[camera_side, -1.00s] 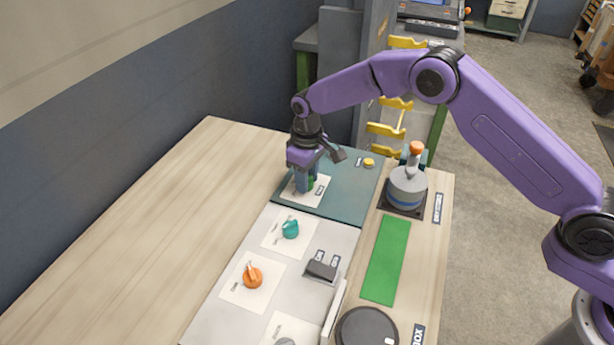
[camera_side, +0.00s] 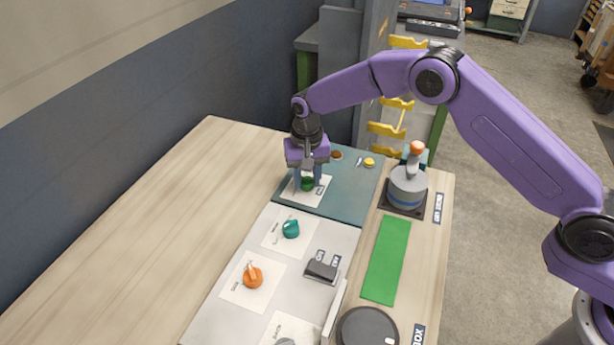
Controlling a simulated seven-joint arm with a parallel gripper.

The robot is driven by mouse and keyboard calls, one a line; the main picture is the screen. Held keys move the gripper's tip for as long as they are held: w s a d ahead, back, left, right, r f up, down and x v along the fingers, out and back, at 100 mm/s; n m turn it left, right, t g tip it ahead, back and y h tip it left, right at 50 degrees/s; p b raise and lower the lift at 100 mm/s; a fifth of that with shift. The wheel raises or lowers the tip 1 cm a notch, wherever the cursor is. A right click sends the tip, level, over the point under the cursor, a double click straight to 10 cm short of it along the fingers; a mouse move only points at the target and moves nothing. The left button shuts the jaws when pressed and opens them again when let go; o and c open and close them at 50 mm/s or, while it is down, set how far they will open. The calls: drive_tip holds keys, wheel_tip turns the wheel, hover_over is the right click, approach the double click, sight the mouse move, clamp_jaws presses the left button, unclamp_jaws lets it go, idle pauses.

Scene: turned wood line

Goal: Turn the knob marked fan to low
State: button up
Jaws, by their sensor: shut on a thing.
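A green knob (camera_side: 307,184) sits on a white label card on the teal panel (camera_side: 345,188) at the back. My gripper (camera_side: 307,182) points down over it, shut on the green knob with a finger on either side. The card's writing is mostly covered or too small to read, so I cannot tell whether this knob is marked fan. A teal knob (camera_side: 291,229) and an orange knob (camera_side: 252,275) stand on their own cards on the light grey panel, apart from my gripper.
A black rocker switch (camera_side: 321,269) is right of the teal knob. A yellow button (camera_side: 369,162) and a brown-red round piece (camera_side: 336,155) are on the teal panel. A grey pot-like device with an orange-topped handle (camera_side: 407,187) stands right. The left tabletop (camera_side: 150,220) is clear.

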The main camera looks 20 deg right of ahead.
sight(307, 177)
drive_tip(key=shift+r+m, duration=0.1)
drive_tip(key=shift+m, duration=0.5)
drive_tip(key=o, duration=1)
drive_tip(key=shift+o, duration=0.2)
wheel_tip(307, 177, up, 17)
drive_tip(key=shift+r, duration=0.2)
